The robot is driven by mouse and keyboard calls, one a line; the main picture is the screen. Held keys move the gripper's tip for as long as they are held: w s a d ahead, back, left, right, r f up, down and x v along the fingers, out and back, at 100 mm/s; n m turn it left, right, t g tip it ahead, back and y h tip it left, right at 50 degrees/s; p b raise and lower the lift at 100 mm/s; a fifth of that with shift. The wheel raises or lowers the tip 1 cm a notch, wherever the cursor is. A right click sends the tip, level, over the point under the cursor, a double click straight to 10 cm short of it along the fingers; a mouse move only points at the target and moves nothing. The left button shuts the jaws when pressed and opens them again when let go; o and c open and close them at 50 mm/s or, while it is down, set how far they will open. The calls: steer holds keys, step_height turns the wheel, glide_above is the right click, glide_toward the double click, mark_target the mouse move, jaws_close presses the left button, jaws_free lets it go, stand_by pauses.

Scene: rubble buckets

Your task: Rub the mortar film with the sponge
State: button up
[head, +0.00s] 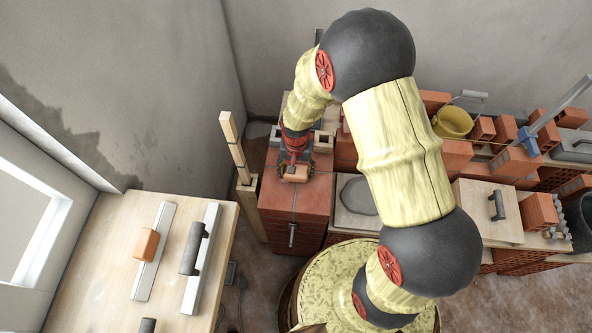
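My gripper (294,167) points down over the red brick stack (300,204) left of centre. A small tan-orange block, which looks like the sponge (296,175), sits between its fingers, low over or touching the stack's top; I cannot tell which. The fingers appear closed on its sides. A grey, rounded patch of mortar (357,194) lies on a pale board right of the gripper, partly hidden by my arm. I cannot make out a separate thin film on the bricks under the sponge.
Upright wooden strips (234,145) stand just left of the stack. A yellow bucket (453,121) and loose bricks fill the right.

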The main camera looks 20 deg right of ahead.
steer(key=shift+f+b, duration=0.4)
steer(key=shift+f, duration=0.2)
steer(key=shift+w+a+f, duration=0.1)
steer(key=shift+w+a, duration=0.15)
steer(key=shift+a, duration=0.45)
steer(key=shift+w+a+r, duration=0.1)
steer(key=shift+w+a, duration=0.2)
steer(key=shift+a, duration=0.35)
steer(key=shift+w+a+f, duration=0.1)
steer(key=shift+w+a, duration=0.15)
steer(key=shift+a, duration=0.45)
steer(key=shift+a+r+p, duration=0.1)
steer(key=shift+r+p, duration=0.35)
steer(key=shift+r, duration=0.35)
